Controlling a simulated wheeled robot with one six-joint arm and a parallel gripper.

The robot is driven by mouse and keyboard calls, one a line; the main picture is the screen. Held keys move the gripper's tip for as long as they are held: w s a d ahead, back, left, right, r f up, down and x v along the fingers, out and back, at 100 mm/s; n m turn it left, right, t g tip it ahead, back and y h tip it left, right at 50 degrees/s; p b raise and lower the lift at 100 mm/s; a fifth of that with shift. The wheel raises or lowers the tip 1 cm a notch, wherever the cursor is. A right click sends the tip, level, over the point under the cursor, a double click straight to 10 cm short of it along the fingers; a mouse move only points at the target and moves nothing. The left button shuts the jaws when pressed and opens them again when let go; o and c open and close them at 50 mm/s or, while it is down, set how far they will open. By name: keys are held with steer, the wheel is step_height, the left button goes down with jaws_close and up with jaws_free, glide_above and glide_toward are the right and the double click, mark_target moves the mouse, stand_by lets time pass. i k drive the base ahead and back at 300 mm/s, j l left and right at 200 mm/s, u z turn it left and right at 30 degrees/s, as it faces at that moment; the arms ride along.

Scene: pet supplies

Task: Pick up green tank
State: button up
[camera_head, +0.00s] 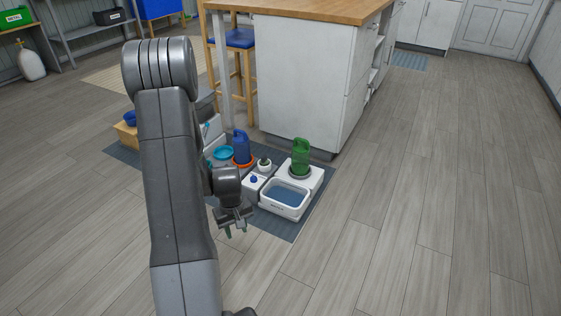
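The green tank (301,157) stands upright on a white dispenser base (316,178) on the floor mat, near the corner of the kitchen island. My gripper (233,225) is to the left of the tank and nearer to me, apart from it and pointing down over the mat's front edge. Its two fingers look spread with a gap between them, and I see nothing held in it. My arm hides part of the mat and what lies behind it.
A white tray with blue inside (287,194) sits in front of the tank. A blue tank (241,147) and a cyan bowl (223,153) stand left of it. The kitchen island (298,80) rises behind. Bare floor (420,220) lies to the right.

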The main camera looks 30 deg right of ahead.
mark_target(300, 155)
steer(key=l+u, duration=0.35)
steer(key=i+l+u, duration=0.1)
steer(key=u, duration=0.3)
steer(key=l+u, duration=0.35)
steer(key=k+l, duration=0.1)
steer(key=l, duration=1.75)
steer(key=k+l, duration=0.15)
steer(key=l, duration=0.8)
steer(key=k+l, duration=0.1)
steer(key=l, duration=0.85)
